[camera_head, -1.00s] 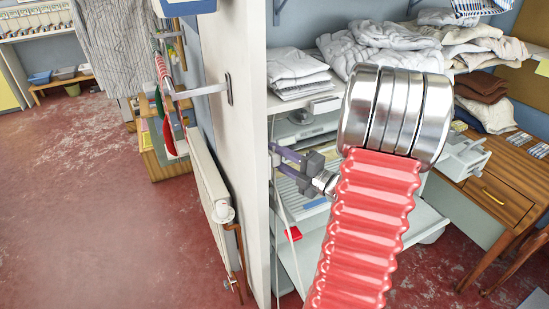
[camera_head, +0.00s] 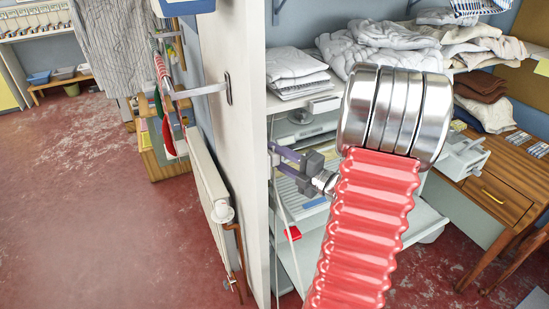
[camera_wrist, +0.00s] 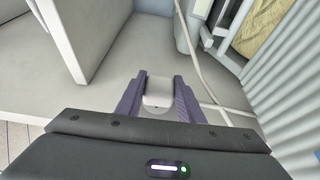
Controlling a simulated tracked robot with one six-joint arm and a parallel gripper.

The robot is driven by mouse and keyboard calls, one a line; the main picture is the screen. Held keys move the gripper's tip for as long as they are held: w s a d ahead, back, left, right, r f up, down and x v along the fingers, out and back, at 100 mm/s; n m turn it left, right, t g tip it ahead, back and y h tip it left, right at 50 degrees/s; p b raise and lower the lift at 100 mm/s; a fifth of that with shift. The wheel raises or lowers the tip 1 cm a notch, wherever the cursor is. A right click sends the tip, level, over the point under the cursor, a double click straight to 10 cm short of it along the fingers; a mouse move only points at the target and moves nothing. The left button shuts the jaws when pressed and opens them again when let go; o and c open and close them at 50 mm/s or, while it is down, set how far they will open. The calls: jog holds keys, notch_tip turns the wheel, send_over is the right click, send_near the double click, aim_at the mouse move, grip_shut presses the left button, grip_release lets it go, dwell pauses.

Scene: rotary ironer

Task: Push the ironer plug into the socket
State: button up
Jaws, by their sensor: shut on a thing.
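My gripper (camera_head: 278,154) has purple fingers and shows in the head view at the end edge of the white wall, partly behind my red ribbed arm. In the wrist view, my gripper (camera_wrist: 160,88) is shut on a small white plug (camera_wrist: 158,92), which sits between the two purple fingers. The plug is too small to make out in the head view. I cannot make out the socket in either view. A pale cord (camera_wrist: 193,50) runs down on the right of the fingers in the wrist view.
The white wall (camera_head: 240,150) stands just left of my gripper, with a radiator (camera_head: 208,185) on its far side. Shelves with folded linen (camera_head: 297,65) lie behind. A small red item (camera_head: 292,233) is below the gripper. A wooden desk (camera_head: 500,190) stands at right. The left floor is clear.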

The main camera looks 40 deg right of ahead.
jog(key=shift+w+a, duration=0.15)
jog(key=shift+a, duration=0.45)
dwell(0.6)
jog(key=o, duration=1.2)
jog(key=shift+c, duration=0.2)
jog(key=s+d, duration=0.1)
jog(key=s, duration=1.2)
jog(key=shift+s+d, duration=0.25)
jog(key=shift+s, duration=0.1)
